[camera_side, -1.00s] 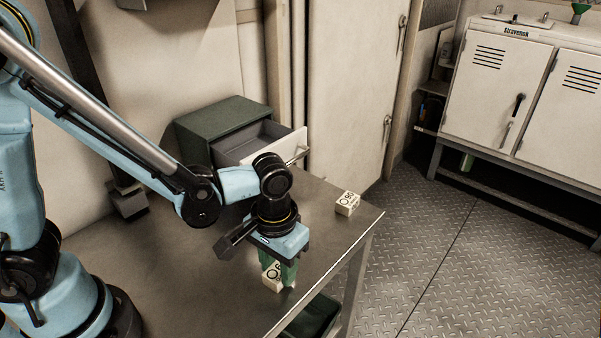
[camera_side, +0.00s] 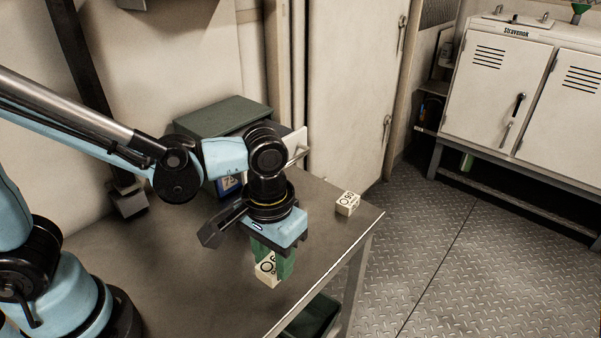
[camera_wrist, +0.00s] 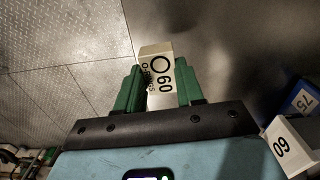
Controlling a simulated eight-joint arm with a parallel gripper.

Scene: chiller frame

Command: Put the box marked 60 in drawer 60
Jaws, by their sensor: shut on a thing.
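My gripper (camera_side: 273,262) is shut on a white box (camera_side: 267,271) and holds it above the metal table. In the wrist view, the box (camera_wrist: 157,66) reads 60 and sits between the green fingers (camera_wrist: 156,88). At the back of the table stands a dark green drawer cabinet (camera_side: 222,117). Its open drawer's white front (camera_side: 299,139) shows past my wrist; the drawer's inside is mostly hidden by my arm. A white face marked 60, upside down (camera_wrist: 287,149), shows at the lower right of the wrist view; I cannot tell for sure whether it is the drawer front.
Another white box (camera_side: 347,203) with black print stands near the table's right end. The front table edge (camera_side: 330,257) is close to my gripper.

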